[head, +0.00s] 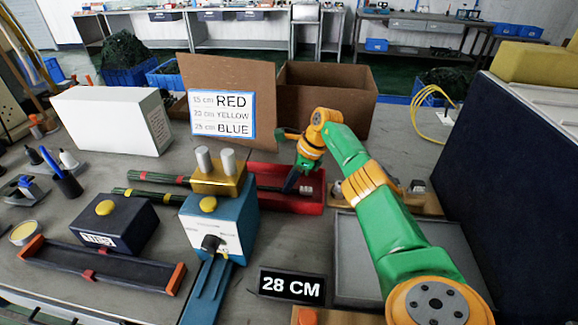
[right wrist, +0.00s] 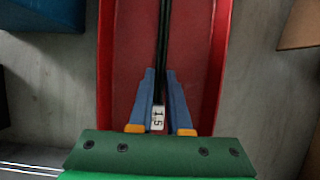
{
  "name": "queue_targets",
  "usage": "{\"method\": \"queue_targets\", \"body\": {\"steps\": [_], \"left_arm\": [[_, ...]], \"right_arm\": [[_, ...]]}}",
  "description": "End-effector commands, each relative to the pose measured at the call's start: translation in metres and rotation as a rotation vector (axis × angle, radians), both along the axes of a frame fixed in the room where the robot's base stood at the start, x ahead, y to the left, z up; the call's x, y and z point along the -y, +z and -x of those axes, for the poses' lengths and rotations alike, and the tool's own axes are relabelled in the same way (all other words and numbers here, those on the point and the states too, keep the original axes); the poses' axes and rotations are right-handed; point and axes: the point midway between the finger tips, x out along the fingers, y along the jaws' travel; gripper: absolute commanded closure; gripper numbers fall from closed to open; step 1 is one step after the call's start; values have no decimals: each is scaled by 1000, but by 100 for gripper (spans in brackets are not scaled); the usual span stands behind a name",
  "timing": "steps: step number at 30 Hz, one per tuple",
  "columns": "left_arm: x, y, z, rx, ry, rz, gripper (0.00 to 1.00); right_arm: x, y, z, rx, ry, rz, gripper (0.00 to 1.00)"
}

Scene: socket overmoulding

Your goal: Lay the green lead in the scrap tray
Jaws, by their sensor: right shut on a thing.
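The red tray (head: 300,207) lies behind the blue machine; it is probably the scrap tray. My right gripper (head: 291,188) reaches down into it. In the right wrist view, its blue fingers (right wrist: 160,76) are shut on a dark lead (right wrist: 163,30) with a white "15" tag (right wrist: 157,118). This lead runs along the tray, and its colour looks nearly black. A pale end piece (head: 306,190) shows beside the fingers in the head view. My left gripper is out of view.
The blue machine (head: 215,228) with its yellow top block stands just left of the tray. A cardboard box (head: 330,92) stands behind, and a dark blue panel (head: 525,160) at right. A grey tray (head: 350,262) and "28 CM" display (head: 291,286) are in front.

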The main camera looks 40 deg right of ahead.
Motion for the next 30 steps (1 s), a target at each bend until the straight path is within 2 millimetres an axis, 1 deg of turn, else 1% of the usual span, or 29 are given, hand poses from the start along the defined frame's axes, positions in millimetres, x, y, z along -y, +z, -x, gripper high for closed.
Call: {"method": "queue_targets", "body": {"steps": [2, 3, 5, 6, 14, 17, 18, 20, 27, 30], "left_arm": [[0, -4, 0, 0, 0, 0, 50], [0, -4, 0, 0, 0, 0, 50], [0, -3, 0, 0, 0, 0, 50], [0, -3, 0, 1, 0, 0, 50], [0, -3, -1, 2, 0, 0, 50], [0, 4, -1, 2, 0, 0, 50], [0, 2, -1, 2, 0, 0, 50], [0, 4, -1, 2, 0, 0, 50], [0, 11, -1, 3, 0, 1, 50], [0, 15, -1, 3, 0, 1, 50]], "right_arm": [[0, -4, 0, -1, 0, 1, 100], [0, -4, 0, -1, 0, 1, 81], [0, -3, 0, 0, 0, 0, 65], [0, -3, 0, 0, 0, 0, 54], [0, -3, 0, 0, 0, 0, 54], [0, 5, 0, 1, 0, -1, 54], [2, 8, 1, 2, -1, 1, 54], [5, 19, 5, 3, -2, 2, 54], [22, 83, 25, 5, -3, 1, 54], [26, 101, 31, 3, -2, 1, 54]]}}
